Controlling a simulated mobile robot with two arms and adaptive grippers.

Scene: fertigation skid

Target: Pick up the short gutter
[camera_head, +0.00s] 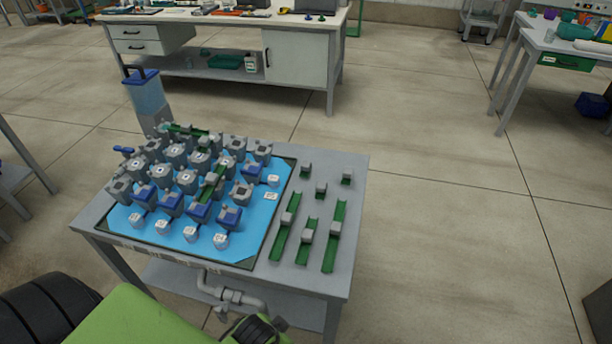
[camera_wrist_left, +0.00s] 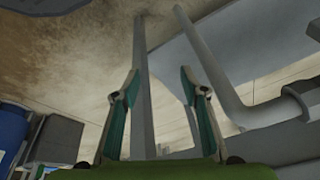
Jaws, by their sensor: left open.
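Three green gutters lie side by side on the bare grey right part of the table in the head view, each with a grey block on it. The middle one is the short gutter (camera_head: 312,223); the left gutter (camera_head: 280,242) and the right gutter (camera_head: 329,258) are longer. My left gripper (camera_wrist_left: 160,75) is open in the left wrist view, with nothing between its fingers. It faces grey posts and pipework, and no gutter shows in that view.
The table (camera_head: 348,187) also carries a blue mat (camera_head: 262,212) crowded with grey and blue blocks. Three small grey blocks stand behind the gutters. A pipe (camera_head: 228,294) runs below the front edge; a curved pipe (camera_wrist_left: 215,70) shows in the wrist view.

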